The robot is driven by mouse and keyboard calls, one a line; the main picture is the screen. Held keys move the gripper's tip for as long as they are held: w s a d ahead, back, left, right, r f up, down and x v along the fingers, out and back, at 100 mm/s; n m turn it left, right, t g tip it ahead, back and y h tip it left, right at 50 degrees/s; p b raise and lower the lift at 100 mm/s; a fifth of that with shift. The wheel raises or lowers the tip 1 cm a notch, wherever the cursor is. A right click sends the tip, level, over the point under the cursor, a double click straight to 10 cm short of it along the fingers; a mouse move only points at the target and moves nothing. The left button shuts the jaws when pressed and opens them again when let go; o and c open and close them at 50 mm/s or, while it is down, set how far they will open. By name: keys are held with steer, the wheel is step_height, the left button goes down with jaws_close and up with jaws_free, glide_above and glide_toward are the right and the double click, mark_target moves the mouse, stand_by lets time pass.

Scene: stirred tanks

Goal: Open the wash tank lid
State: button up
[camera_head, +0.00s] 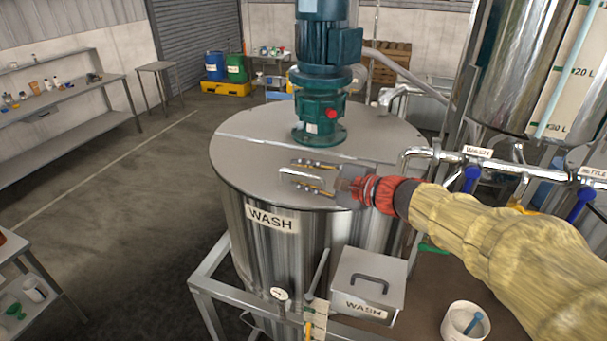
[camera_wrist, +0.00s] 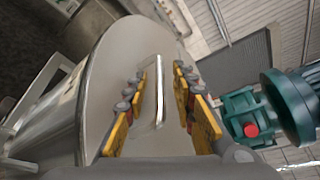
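The steel wash tank (camera_head: 270,262), labelled WASH, stands in the middle of the head view. Its flat grey lid (camera_head: 250,178) lies closed on top, with a seam across it in front of the motor. A pale bar handle (camera_head: 288,172) stands near the lid's front edge; it also shows in the wrist view (camera_wrist: 159,92). My gripper (camera_head: 301,175) reaches in from the right, low over the lid. Its yellow-padded fingers are open, one on each side of the handle, with a gap to it on both sides in the wrist view (camera_wrist: 160,75).
A teal motor (camera_head: 325,70) rises from the lid's back part. Pipes with blue valve handles (camera_head: 471,178) run at the right. A small lidded WASH box (camera_head: 368,285) and a white bucket (camera_head: 464,325) stand in front. Open floor lies at the left.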

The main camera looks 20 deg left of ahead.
steer(key=shift+c, duration=1.2)
steer(key=c, duration=0.4)
